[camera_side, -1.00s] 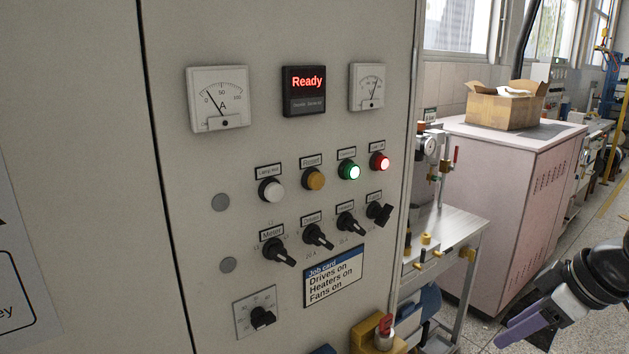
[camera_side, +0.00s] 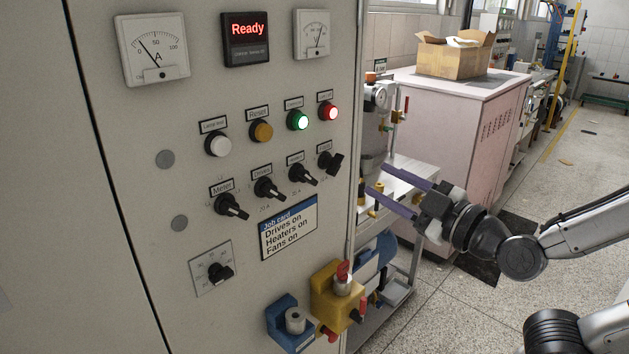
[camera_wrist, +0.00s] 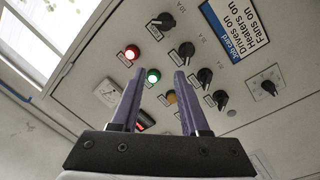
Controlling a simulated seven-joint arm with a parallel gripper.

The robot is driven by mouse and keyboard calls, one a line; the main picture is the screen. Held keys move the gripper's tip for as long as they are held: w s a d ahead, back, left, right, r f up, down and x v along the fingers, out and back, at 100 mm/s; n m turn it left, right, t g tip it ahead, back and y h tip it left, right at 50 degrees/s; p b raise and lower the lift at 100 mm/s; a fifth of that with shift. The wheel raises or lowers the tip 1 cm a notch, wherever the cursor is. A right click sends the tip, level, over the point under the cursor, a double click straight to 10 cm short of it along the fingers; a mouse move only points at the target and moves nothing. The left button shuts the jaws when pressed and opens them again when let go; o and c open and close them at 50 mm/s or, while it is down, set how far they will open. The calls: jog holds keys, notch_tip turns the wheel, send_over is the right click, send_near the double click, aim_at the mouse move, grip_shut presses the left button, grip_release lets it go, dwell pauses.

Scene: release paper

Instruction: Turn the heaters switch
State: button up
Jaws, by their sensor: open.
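The heaters switch (camera_side: 303,175) is a black rotary knob, third from the left in a row of black knobs on the grey cabinet door. Its small label is hard to read; its pointer is tilted down to the right. It also shows in the wrist view (camera_wrist: 186,49), beyond and right of the fingertips. My gripper (camera_side: 376,177) is open and empty, its two purple fingers pointing at the panel from the right, apart from the knobs. In the wrist view my gripper (camera_wrist: 159,72) has its fingers spread, with the green lamp seen between them.
The drives knob (camera_side: 269,188) and fans knob (camera_side: 331,162) flank the heaters switch closely. Lit green (camera_side: 297,120) and red (camera_side: 328,111) lamps sit above. A job card (camera_side: 289,228) is below. Yellow (camera_side: 338,296) and blue boxes stick out lower down.

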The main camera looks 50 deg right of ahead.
aim_at(312, 180)
jog(key=a+f+n+y, duration=0.1)
jog(key=a+f+y, duration=0.1)
jog(key=a+f, duration=0.1)
jog(key=w, duration=1.3)
jog(key=shift+w+a, duration=0.1)
jog(key=shift+w, duration=0.15)
grip_shut()
